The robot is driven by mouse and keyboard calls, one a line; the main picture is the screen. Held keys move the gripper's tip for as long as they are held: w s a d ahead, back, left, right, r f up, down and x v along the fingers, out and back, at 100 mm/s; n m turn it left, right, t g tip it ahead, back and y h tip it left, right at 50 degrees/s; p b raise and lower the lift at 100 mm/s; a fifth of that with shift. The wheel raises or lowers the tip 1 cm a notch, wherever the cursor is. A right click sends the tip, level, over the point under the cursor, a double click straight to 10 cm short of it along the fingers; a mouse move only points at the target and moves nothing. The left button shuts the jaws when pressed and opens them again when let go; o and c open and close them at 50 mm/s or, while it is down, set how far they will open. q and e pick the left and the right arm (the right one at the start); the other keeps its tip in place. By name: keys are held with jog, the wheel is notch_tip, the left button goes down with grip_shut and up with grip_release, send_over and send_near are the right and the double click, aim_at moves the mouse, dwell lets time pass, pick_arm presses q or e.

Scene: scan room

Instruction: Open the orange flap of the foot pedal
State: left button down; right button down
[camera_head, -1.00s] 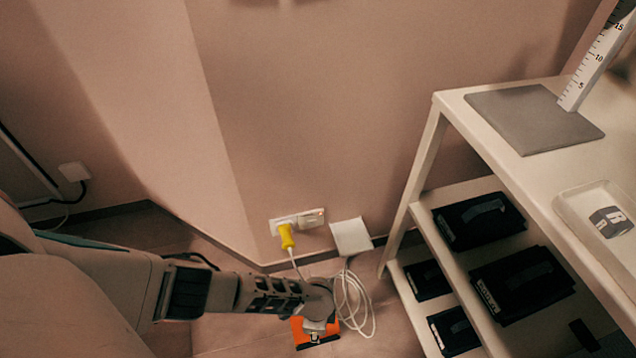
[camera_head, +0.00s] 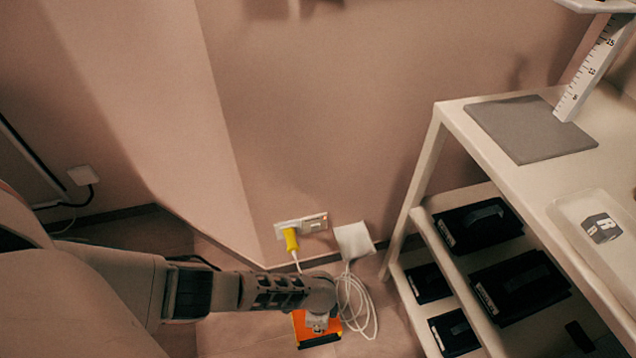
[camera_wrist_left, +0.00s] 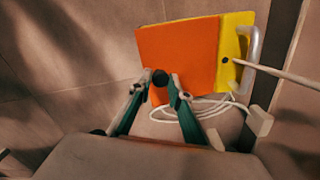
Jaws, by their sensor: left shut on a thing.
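The foot pedal (camera_head: 301,328) lies on the floor near the wall, partly hidden by my left arm in the head view. In the left wrist view its orange flap (camera_wrist_left: 178,52) is a broad flat plate, with a yellow part of the pedal (camera_wrist_left: 232,48) along its right side. A metal bar (camera_wrist_left: 254,45) and a cable are at that side. My left gripper (camera_wrist_left: 157,86) is at the flap's lower edge, shut on the flap around a dark round knob (camera_wrist_left: 160,78). The exact contact is hard to see. My right gripper is not in view.
A coiled white cable (camera_head: 356,305) lies right of the pedal. A yellow plug (camera_head: 290,240) sits in the wall socket behind it. A white shelf cart (camera_head: 432,228) with black cases stands to the right. Floor left of the pedal is clear.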

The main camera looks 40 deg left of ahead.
pick_arm(q)
jog(key=shift+w+a+r+g+h, duration=0.4)
jog(key=shift+w+a+r+h, duration=0.2)
jog(key=shift+w+a+r, duration=0.15)
jog(key=shift+w+a+r+p, duration=0.15)
jog(key=shift+w+a+r, duration=0.2)
jog(key=shift+r, duration=0.1)
jog(key=shift+w+a+r+p, duration=0.15)
jog(key=shift+w+a+r, duration=0.05)
jog(key=shift+a+r, duration=0.2)
jog(key=shift+w+r, duration=0.15)
dwell(0.6)
jog(key=c, duration=1.8)
grip_release()
jog(key=shift+c, duration=0.2)
jog(key=shift+s, duration=0.2)
jog(key=shift+r, duration=0.15)
notch_tip(320, 180, up, 11)
jog(key=a, duration=0.1)
jog(key=shift+w+r, duration=0.2)
jog(key=shift+w, duration=0.25)
